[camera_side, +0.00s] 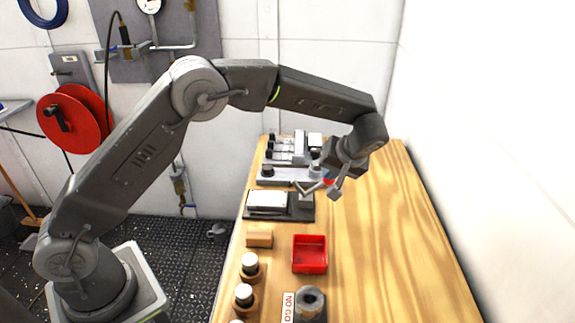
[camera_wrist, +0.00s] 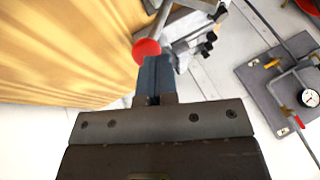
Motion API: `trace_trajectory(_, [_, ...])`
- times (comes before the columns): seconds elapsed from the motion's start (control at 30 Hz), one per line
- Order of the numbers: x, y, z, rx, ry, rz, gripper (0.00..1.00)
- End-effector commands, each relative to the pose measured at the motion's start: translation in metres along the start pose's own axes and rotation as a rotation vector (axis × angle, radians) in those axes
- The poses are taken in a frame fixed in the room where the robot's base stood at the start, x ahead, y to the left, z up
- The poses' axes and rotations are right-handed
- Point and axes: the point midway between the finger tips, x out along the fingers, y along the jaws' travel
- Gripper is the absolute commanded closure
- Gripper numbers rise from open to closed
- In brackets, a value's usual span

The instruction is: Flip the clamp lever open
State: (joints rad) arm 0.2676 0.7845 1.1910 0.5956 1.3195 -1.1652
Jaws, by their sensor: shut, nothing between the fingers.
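The clamp lever shows in the wrist view as a grey bar with a round red knob (camera_wrist: 146,50). The knob is just beyond and slightly left of my fingertips; I cannot tell whether they touch. In the side view a bit of the red knob (camera_side: 329,180) shows beside my gripper (camera_side: 333,192), which hides most of the lever. The grey clamp fixture (camera_side: 288,174) stands at the far part of the wooden bench. My gripper's fingers (camera_wrist: 155,66) are pressed together, with nothing between them.
On the wooden bench (camera_side: 385,225) stand a dark block with a white plate (camera_side: 267,200), a red tray (camera_side: 309,254), a small wooden block (camera_side: 259,238), several capped round pieces and a dark cylinder (camera_side: 310,302). A white wall runs along the right. The bench's right side is clear.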

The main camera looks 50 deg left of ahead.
Motion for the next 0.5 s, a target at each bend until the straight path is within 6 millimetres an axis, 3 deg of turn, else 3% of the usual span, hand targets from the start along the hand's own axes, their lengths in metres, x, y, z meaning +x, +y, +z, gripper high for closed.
trace_trajectory(0.5, [0.011, 0.033, 0.005, -0.001, 0.000, 0.002, 1.00])
